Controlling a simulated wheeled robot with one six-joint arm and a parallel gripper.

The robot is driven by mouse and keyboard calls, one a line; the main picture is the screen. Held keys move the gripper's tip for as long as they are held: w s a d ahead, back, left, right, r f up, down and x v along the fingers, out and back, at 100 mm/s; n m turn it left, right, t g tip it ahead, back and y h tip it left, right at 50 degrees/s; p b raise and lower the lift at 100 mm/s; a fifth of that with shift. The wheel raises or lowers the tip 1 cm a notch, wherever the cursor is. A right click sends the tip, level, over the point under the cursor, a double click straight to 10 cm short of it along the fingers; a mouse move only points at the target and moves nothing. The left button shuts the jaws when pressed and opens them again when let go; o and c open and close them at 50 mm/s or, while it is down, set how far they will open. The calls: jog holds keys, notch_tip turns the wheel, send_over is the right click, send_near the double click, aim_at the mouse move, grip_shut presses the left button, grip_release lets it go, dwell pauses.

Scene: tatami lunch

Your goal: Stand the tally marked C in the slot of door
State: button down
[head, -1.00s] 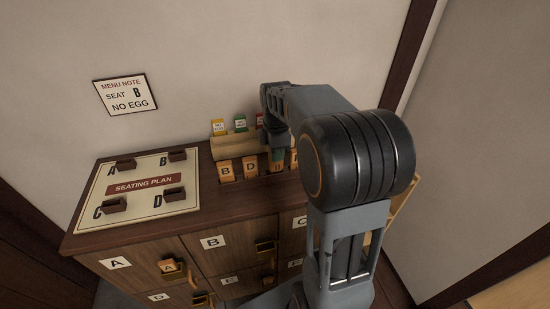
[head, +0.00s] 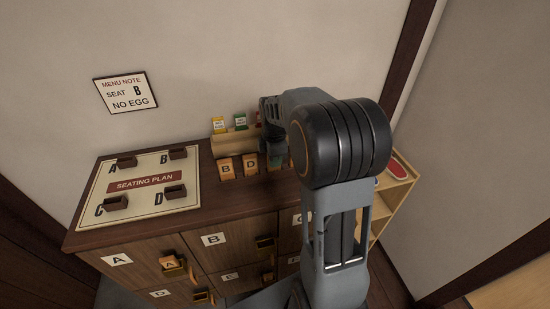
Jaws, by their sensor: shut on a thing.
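Orange tallies marked B (head: 226,168) and D (head: 250,164) stand upright in a row at the back of the cabinet top. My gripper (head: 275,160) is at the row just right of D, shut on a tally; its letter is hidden. The arm hides the right end of the row. The tally marked A (head: 169,264) stands in the slot of door A. Door B (head: 213,240) has an empty-looking holder (head: 265,243). Door C is mostly behind my arm, with only part of its label showing.
A seating plan board (head: 141,183) with several dark holders covers the cabinet's left top. A wooden rack (head: 230,140) with coloured cards stands behind the tallies. A menu note (head: 125,94) hangs on the wall. A shelf (head: 398,182) stands at right.

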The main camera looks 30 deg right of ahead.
jog(key=c, duration=1.1)
grip_release()
notch_tip(320, 180, up, 12)
jog(key=shift+r+b, duration=0.25)
jog(key=shift+b, duration=0.2)
jog(key=shift+r, duration=0.35)
jog(key=s+a+f+m+t, duration=0.1)
jog(key=s+a+f+m, duration=0.1)
jog(key=s+m, duration=0.3)
jog(key=s+a+f+m+t, duration=0.1)
jog(key=s+a+f+m, duration=0.2)
jog(key=s+a+m, duration=0.1)
jog(key=s+a+f+m+t, duration=0.2)
jog(key=s+a+m, duration=0.1)
jog(key=s+m, duration=0.3)
jog(key=shift+s+a+f+m, duration=0.1)
jog(key=shift+s+f+m, duration=0.15)
jog(key=shift+s+m, duration=0.2)
